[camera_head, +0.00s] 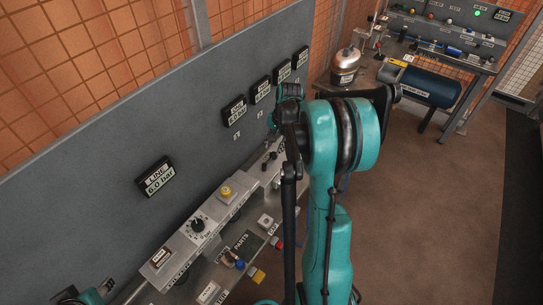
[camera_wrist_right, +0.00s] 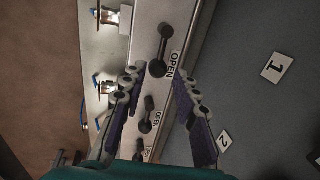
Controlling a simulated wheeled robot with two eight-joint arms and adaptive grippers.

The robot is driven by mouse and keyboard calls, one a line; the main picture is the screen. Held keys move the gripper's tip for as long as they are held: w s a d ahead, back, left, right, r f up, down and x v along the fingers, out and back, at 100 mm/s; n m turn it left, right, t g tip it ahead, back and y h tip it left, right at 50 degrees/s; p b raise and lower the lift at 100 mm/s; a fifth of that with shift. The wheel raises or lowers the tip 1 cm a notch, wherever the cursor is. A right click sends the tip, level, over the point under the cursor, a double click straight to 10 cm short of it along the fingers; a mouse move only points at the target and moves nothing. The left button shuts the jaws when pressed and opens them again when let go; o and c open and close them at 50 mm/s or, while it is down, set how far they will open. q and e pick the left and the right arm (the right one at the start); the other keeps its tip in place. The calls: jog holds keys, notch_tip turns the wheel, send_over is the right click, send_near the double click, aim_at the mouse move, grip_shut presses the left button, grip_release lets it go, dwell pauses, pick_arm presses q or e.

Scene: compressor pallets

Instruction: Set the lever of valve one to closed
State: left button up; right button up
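In the right wrist view, the lever of valve one (camera_wrist_right: 163,48) is a dark handle with round ends on a pale rail. An OPEN label (camera_wrist_right: 174,65) is beside it, and a plate marked 1 (camera_wrist_right: 278,67) is on the grey panel to the right. My right gripper (camera_wrist_right: 162,76) is open, with its two purple-padded fingers apart and the lever's near end around the gap between their tips. I cannot tell whether they touch it. In the head view my right arm covers most of this area. Part of my left arm shows at the bottom left; its fingers are not clear.
More dark levers, including a second one (camera_wrist_right: 148,115), follow along the rail, near a plate marked 2 (camera_wrist_right: 224,142). Brass fittings (camera_wrist_right: 108,17) lie left of the rail. In the head view, a black knob (camera_head: 198,225) and a yellow button (camera_head: 226,191) sit along the bench.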

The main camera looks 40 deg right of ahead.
aim_at(271, 159)
jog(key=f, duration=0.3)
jog(key=w+f+b, duration=0.1)
jog(key=f, duration=0.2)
jog(key=shift+w+a+f, duration=0.15)
jog(key=shift+a, duration=0.05)
jog(key=c, duration=0.6)
grip_shut()
